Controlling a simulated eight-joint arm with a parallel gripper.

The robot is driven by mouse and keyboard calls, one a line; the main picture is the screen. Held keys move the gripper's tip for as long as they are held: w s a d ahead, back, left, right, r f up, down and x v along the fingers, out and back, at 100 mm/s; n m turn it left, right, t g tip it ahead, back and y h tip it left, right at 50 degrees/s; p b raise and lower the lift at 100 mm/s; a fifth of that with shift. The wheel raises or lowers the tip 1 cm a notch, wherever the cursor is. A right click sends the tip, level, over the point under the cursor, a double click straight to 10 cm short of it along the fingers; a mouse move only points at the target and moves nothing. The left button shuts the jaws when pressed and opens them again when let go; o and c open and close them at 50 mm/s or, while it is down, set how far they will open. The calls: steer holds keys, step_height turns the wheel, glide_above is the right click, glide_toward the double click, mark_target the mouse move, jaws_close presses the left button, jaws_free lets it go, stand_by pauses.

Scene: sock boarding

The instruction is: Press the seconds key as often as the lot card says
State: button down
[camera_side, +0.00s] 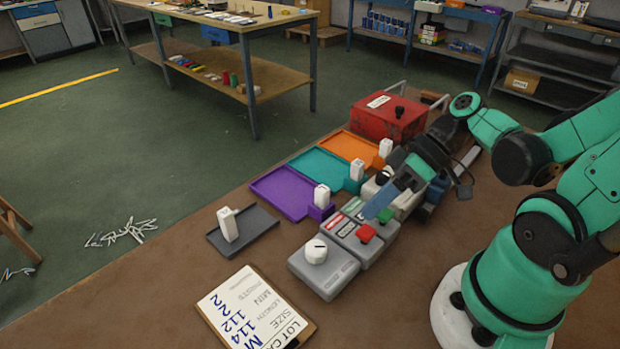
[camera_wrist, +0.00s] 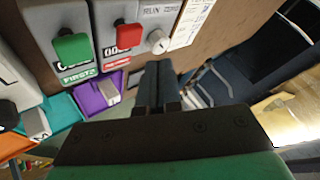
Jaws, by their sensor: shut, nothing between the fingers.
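The red key (camera_side: 366,232) sits on a grey counter unit, beside the green key (camera_side: 385,214). In the wrist view the red key (camera_wrist: 129,36) has a digit counter and a red label too small to read; the green key (camera_wrist: 73,47) has a label reading FIRSTS. The lot card (camera_side: 250,312) lies on a clipboard at the front, with size M, 114, 112 and a 2 legible; its small print is unclear. My gripper (camera_side: 374,210) is shut and empty, close to the keys. In the wrist view my gripper (camera_wrist: 158,68) is beyond the red key, apart from it.
A grey unit with a white knob (camera_side: 316,251) adjoins the red key's unit. Grey (camera_side: 262,222), purple (camera_side: 275,190), teal (camera_side: 318,165) and orange (camera_side: 345,145) trays with white blocks line the left side. A red box (camera_side: 385,120) stands behind.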

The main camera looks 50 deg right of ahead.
mark_target(372, 230)
steer(key=shift+r, duration=1.75)
steer(key=shift+w+f+m+h, duration=0.25)
steer(key=shift+f+m+h, duration=0.15)
steer(key=shift+h, duration=0.2)
steer(key=h, duration=0.1)
steer(key=w+m+h, duration=0.1)
steer(key=w+d+m+h, duration=0.1)
steer(key=h, duration=0.1)
steer(key=shift+w+f, duration=0.2)
steer(key=shift+f, duration=0.15)
steer(key=w+r+t+h, duration=0.1)
steer(key=w, duration=0.1)
steer(key=w+r+m+t+h, duration=0.1)
steer(key=w+r+t+h, duration=0.1)
steer(key=shift+d, duration=0.1)
steer(key=shift+m, duration=0.4)
